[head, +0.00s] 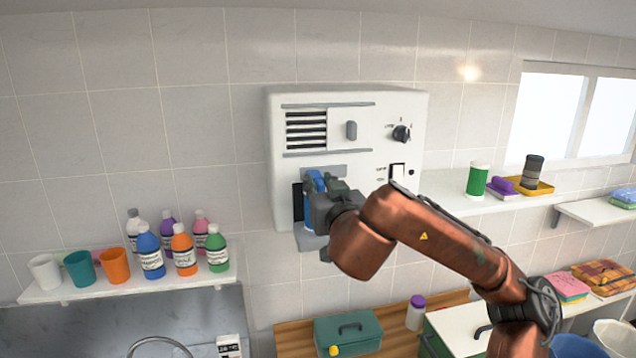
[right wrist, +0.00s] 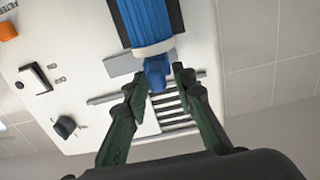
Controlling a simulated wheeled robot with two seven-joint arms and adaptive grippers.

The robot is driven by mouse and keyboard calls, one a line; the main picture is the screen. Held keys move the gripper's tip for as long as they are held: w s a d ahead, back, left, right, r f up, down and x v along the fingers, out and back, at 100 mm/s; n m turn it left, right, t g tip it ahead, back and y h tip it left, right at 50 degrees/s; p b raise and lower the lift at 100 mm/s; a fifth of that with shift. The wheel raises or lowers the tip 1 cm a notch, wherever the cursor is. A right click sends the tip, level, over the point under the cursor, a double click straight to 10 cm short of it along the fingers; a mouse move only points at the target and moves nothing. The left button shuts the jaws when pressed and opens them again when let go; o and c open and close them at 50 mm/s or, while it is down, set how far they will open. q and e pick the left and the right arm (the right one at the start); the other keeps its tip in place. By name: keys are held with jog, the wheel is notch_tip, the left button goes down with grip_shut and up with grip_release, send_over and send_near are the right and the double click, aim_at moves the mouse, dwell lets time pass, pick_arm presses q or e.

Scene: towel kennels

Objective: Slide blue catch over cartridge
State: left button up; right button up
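The white wall machine (head: 348,105) has a recessed bay low on its left side. A blue ribbed cartridge (right wrist: 148,20) with a white collar stands in the bay; in the head view only a blue sliver (head: 309,200) shows behind my gripper. A smaller blue piece (right wrist: 157,73), perhaps the catch or the cartridge's end, juts past the collar. My right gripper (head: 323,182) is at the bay; in the right wrist view its two green fingers (right wrist: 159,78) stand apart on either side of this piece, with narrow gaps. My left gripper is out of view.
The machine's face carries a vent (head: 306,130), a grey tab (head: 351,130), a dark knob (head: 402,134) and a switch (head: 397,172). A shelf (head: 130,283) with bottles and cups is at left. Another shelf (head: 500,200) holds a green canister (head: 477,179) at right.

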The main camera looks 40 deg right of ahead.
jog(key=shift+o, duration=0.5)
jog(key=shift+a, duration=0.2)
jog(key=shift+s, duration=0.1)
jog(key=v, duration=1.1)
jog(key=shift+s+a, duration=0.15)
jog(key=shift+s, duration=0.2)
